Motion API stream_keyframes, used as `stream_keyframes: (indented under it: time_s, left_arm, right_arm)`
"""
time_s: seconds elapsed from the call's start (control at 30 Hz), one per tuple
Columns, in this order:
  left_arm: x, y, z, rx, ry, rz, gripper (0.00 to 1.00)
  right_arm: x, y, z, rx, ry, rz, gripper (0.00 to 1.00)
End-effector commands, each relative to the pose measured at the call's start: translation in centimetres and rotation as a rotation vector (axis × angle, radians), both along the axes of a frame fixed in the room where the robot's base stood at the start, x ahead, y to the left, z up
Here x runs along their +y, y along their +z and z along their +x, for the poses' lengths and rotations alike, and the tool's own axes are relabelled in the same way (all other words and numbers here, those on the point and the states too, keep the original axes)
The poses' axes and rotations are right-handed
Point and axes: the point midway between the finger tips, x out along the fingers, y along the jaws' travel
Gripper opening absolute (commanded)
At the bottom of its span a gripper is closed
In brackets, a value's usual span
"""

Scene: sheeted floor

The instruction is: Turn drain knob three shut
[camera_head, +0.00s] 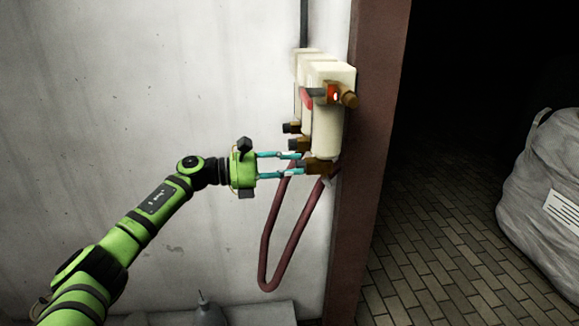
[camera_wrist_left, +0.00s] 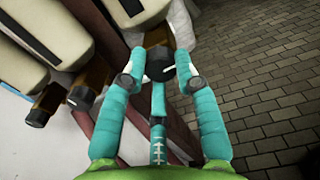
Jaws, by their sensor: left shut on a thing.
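White filter housings (camera_head: 327,125) are mounted on the wall next to the brown door frame, with a row of dark-ended brass drain knobs along their lower ends. My left gripper (camera_head: 299,163) reaches in from the left, its teal fingers at the nearest, rightmost knob (camera_head: 317,166). In the left wrist view the fingers (camera_wrist_left: 160,62) are closed around that knob's black end (camera_wrist_left: 159,69). Two other knobs, one in the middle (camera_wrist_left: 86,84) and one farther left (camera_wrist_left: 42,106), are outside the fingers. The gripped knob's exact turn angle cannot be told. My right gripper is not in view.
A dark red hose (camera_head: 270,245) loops down below the housings, close to my fingers. The brown door frame (camera_head: 366,170) stands right of them. A grey bulk bag (camera_head: 545,185) stands on the brick floor (camera_head: 455,265) beyond the doorway.

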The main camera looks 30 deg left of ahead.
Motion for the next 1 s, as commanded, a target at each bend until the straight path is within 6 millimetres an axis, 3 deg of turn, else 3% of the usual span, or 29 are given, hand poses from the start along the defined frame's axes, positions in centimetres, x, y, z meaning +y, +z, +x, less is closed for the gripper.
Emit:
stream_keyframes:
  time_s: [0.37,1.0]
  left_arm:
    - [0.08,0.49,0.06,0.100,0.002,-0.088,0.00]
    - [0.32,0.92,0.29,0.564,0.004,-0.446,0.00]
  right_arm:
    - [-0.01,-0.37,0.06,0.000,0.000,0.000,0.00]
    - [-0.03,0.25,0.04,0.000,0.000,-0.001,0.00]
